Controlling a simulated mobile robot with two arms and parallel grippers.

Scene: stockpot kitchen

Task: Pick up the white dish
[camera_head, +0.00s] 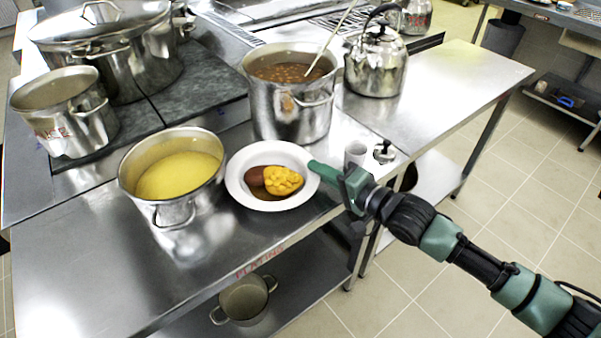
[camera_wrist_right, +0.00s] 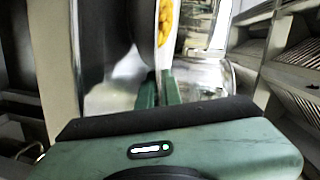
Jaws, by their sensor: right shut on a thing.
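The white dish (camera_head: 234,184) is a round, wide-rimmed plate holding yellow food and a brown portion with sauce. In the head view it is at the right part of the steel counter, between two pots. My right gripper (camera_head: 318,169) reaches in from the right and is shut on the dish's right rim. In the right wrist view the fingers (camera_wrist_right: 158,90) meet at the edge of the dish (camera_wrist_right: 150,30), with the yellow food beyond. I cannot tell whether the dish touches the counter. My left gripper is not in view.
A pot of yellow contents (camera_head: 172,206) stands close left of the dish. A tall pot of stew (camera_head: 290,118) with a ladle stands just behind it. A kettle (camera_head: 375,72) is farther back right. The counter front (camera_head: 120,285) is bare. A small pot (camera_head: 245,300) sits on the lower shelf.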

